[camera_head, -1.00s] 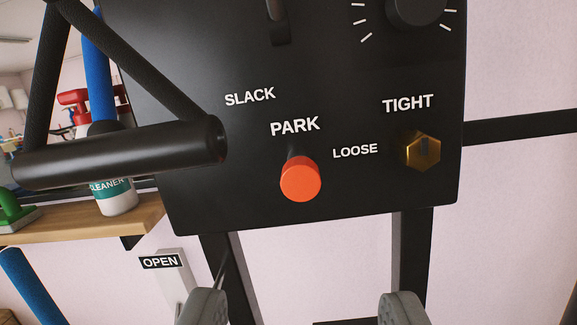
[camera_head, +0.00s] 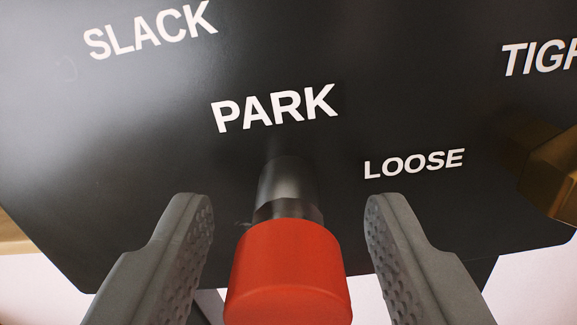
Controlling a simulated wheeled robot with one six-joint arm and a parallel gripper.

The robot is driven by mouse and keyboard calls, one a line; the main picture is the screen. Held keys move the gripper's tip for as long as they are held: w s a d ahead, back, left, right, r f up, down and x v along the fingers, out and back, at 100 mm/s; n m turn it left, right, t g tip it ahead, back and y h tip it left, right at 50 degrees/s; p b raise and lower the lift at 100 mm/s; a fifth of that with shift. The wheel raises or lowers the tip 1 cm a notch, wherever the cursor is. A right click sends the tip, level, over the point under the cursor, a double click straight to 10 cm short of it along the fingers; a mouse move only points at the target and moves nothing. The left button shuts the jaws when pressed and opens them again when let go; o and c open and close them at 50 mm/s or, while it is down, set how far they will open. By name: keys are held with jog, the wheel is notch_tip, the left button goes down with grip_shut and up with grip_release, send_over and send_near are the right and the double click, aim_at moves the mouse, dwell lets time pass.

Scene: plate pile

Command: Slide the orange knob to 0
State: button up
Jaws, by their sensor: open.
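The orange-red knob (camera_head: 288,272) sits on the end of a short metal shaft (camera_head: 288,188) that sticks out from a black panel, below the white word PARK. My gripper (camera_head: 288,215) is open, with one grey finger on each side of the knob and its shaft. A gap shows between each finger and the knob, and neither finger appears to touch it. No 0 mark shows in this view.
The black panel (camera_head: 120,150) fills most of the view, with the words SLACK, LOOSE and part of TIGHT. A brass hex fitting (camera_head: 553,172) sticks out at the right edge, to the right of my right finger. The pale wall shows below the panel.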

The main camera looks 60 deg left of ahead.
jog(key=shift+w+a, duration=0.35)
jog(key=shift+a, duration=0.05)
grip_shut()
jog(key=shift+v, duration=1.25)
grip_release()
jog(key=shift+d, duration=0.1)
jog(key=shift+s, duration=0.1)
